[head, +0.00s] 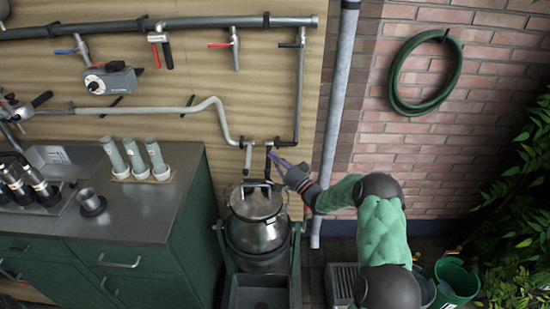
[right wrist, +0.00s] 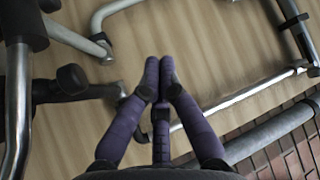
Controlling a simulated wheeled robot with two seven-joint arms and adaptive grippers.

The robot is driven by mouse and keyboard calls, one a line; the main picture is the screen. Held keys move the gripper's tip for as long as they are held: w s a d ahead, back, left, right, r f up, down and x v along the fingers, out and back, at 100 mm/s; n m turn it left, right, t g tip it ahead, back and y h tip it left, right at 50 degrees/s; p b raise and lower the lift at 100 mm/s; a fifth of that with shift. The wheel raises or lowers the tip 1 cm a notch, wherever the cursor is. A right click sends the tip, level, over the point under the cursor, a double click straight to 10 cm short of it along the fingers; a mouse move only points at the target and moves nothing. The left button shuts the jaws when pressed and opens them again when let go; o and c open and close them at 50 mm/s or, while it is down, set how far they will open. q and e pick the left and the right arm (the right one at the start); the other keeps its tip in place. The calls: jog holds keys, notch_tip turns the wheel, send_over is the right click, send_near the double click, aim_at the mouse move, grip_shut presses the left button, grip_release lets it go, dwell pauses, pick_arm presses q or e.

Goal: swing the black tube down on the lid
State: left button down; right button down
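The metal lid (head: 256,203) sits on top of the steel churn (head: 258,237) in the middle of the head view. A short black tube (head: 269,160) hangs above the lid's back right part, below the wall pipe. Whether its lower end touches the lid is unclear. My right gripper (head: 277,163) is just right of the black tube, pointing left. In the right wrist view my gripper's purple fingers (right wrist: 160,66) meet at the tips, with nothing visible between them. Dark fittings and metal tubes lie left of the fingers there. My left gripper is out of view.
A grey pipe (head: 247,155) comes down beside the black tube. A green cabinet with a metal worktop (head: 130,218) stands left of the churn. A thick grey pipe (head: 335,110) runs down the wall at right. A green bucket (head: 457,279) stands at lower right.

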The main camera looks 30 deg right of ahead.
jog(key=v, duration=1.2)
dwell(0.5)
